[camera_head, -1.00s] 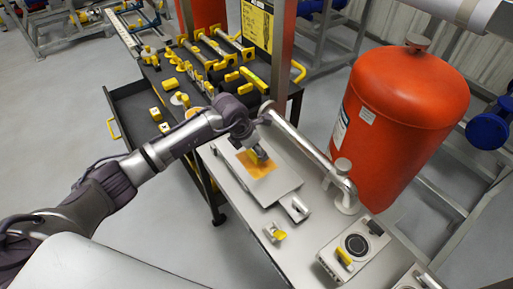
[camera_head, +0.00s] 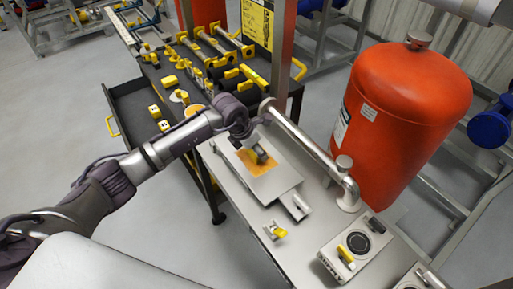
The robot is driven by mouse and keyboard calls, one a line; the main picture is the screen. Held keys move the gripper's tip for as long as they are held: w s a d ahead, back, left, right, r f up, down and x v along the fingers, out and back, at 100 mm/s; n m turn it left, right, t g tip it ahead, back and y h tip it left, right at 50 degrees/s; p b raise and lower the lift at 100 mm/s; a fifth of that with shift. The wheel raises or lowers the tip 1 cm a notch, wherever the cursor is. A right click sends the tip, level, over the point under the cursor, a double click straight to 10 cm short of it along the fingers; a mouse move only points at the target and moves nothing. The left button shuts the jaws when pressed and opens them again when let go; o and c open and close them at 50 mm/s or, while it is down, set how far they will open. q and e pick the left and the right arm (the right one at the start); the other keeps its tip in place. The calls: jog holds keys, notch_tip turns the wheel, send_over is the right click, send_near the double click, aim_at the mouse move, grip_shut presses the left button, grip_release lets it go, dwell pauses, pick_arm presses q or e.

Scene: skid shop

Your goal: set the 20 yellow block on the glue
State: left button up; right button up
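The glue appears as an orange-yellow patch (camera_head: 251,166) on a light flat plate (camera_head: 270,187) on the metal bench. My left gripper (camera_head: 262,157) points down over this patch, very close to it. Its fingers are small and dark here, so I cannot tell whether they are open or hold a block. Two small yellow blocks, one (camera_head: 154,111) behind the other (camera_head: 164,126), lie in the open drawer of the black cart. Any number on them is too small to read. My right gripper is not in view.
The black cart (camera_head: 208,88) carries several yellow-and-black tools. A bent metal pipe (camera_head: 312,152) runs along the bench beside the plate, with a large red tank (camera_head: 400,125) behind it. A yellow-handled piece (camera_head: 276,231) and a device with a round dial (camera_head: 357,242) stand nearer.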

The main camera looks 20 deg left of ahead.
pick_arm(q)
jog(key=shift+f+b, duration=0.35)
dwell(0.5)
jog(key=o, duration=1.3)
jog(key=c, duration=0.5)
jog(key=shift+c, duration=0.2)
jog(key=shift+r+p, duration=2.45)
jog(key=shift+r, duration=1.6)
